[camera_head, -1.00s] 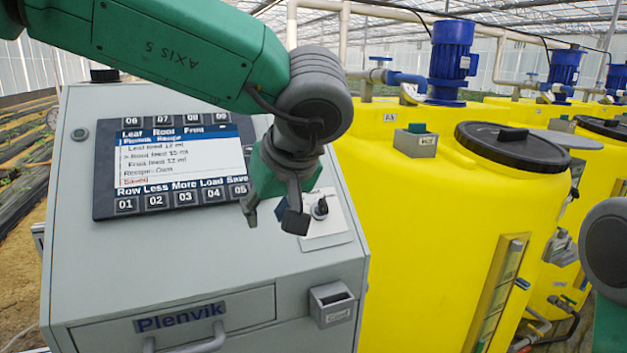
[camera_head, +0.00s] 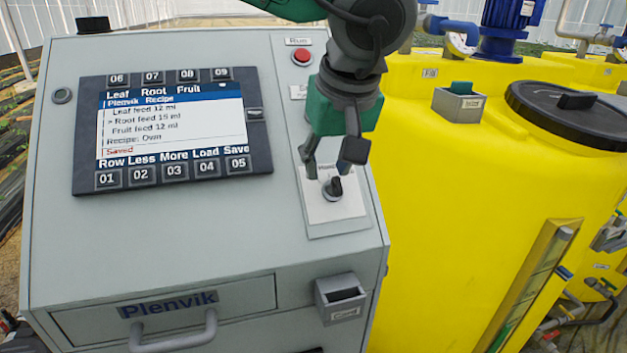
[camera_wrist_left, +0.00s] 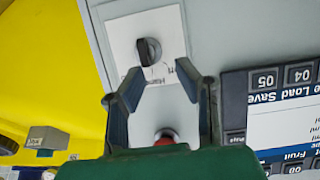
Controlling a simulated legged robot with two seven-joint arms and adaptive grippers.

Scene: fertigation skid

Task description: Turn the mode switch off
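The mode switch (camera_head: 334,187) is a black rotary knob on a white plate (camera_head: 337,210), low on the right side of the grey control panel. It also shows in the left wrist view (camera_wrist_left: 149,51), above the fingertips. My left gripper (camera_head: 332,160) is open and empty, and its fingertips appear just short of the knob. In the left wrist view the two fingers (camera_wrist_left: 160,75) are spread with a gap between them. Part of the plate's label is hidden by the fingers. My right gripper is not in view.
A red button (camera_head: 301,57) sits above the switch. A screen with keys (camera_head: 172,130) is to the left. A card slot box (camera_head: 341,297) and a drawer handle (camera_head: 175,335) project below. A yellow tank (camera_head: 450,200) stands close on the right.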

